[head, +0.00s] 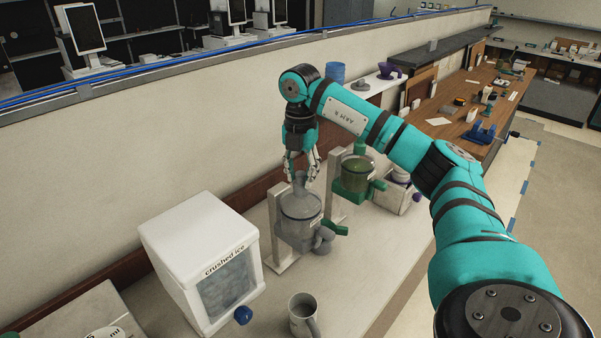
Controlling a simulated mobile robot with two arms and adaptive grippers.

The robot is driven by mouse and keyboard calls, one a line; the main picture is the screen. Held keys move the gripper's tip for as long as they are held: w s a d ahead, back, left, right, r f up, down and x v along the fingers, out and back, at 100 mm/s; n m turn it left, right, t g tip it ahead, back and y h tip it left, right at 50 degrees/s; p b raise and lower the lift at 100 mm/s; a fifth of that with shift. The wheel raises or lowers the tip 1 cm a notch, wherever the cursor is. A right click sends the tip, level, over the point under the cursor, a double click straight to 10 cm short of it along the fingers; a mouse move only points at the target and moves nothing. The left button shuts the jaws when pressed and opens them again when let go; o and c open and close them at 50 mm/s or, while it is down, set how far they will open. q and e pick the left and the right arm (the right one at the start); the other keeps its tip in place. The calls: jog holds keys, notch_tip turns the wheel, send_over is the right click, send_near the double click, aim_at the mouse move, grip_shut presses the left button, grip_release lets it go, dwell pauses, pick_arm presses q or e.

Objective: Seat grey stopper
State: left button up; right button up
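A grey stopper (300,187) with a narrow upright neck is at the mouth of the grey dispenser (300,228), which hangs on a pale stand. I cannot tell whether it sits fully down in the mouth. My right gripper (301,176) points down from above. Its fingers are spread on either side of the stopper's neck and look apart from it. My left gripper is not in view.
A white crushed-ice box (198,250) stands left of the dispenser, and a grey mug (303,315) in front. A green dispenser (356,172) is close on the right. A grey lid-like piece (362,86) and a purple piece (391,70) are on the ledge behind.

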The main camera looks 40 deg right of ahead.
jog(key=o, duration=0.3)
jog(key=shift+r, duration=0.1)
notch_tip(320, 180, up, 12)
dwell(0.6)
dwell(0.5)
